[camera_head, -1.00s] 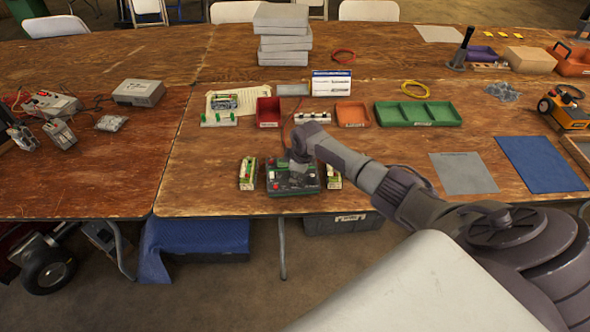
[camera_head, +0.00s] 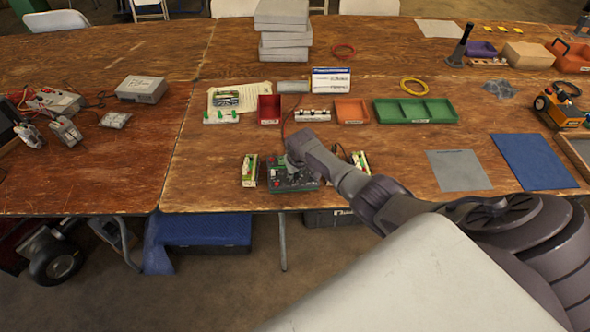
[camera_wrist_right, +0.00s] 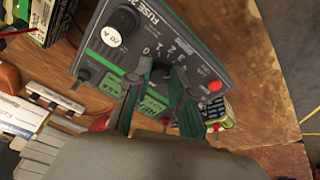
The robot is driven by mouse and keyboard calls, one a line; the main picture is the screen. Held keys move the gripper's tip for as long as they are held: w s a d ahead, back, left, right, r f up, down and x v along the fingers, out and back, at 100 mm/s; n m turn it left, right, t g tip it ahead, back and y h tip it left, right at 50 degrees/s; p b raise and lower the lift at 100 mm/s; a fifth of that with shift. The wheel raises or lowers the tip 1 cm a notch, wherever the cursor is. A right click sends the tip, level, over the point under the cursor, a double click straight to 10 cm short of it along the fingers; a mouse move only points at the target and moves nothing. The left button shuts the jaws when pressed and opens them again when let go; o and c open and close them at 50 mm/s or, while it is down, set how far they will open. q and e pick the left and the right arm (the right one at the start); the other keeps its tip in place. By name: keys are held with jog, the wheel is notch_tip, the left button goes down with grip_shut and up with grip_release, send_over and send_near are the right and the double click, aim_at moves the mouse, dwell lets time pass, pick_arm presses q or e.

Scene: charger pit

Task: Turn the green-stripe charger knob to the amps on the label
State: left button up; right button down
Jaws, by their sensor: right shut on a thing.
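The dark charger (camera_head: 281,184) stands near the table's front edge. The right wrist view shows its green-striped casing (camera_wrist_right: 222,55), a dial with printed numbers including 0, 1, 2 and 3, and a round "20 A" label (camera_wrist_right: 113,37) beside a black fuse cap (camera_wrist_right: 122,18). My right gripper (camera_head: 295,160) reaches down onto the charger's top. In the wrist view its two fingers (camera_wrist_right: 162,78) are closed around the dial's knob. The fingers mostly hide the knob, so I cannot tell its setting. My left gripper is not in view.
Green-and-white packs stand left (camera_head: 250,171) and right (camera_head: 360,161) of the charger. Behind are a red bin (camera_head: 269,110), an orange bin (camera_head: 352,113) and a green tray (camera_head: 414,111). A grey mat (camera_head: 459,170) and blue mat (camera_head: 533,161) lie to the right.

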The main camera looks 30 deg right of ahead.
jog(key=shift+m, duration=0.6)
jog(key=c, duration=1)
grip_release()
jog(key=v, duration=1.2)
jog(key=shift+a, duration=0.15)
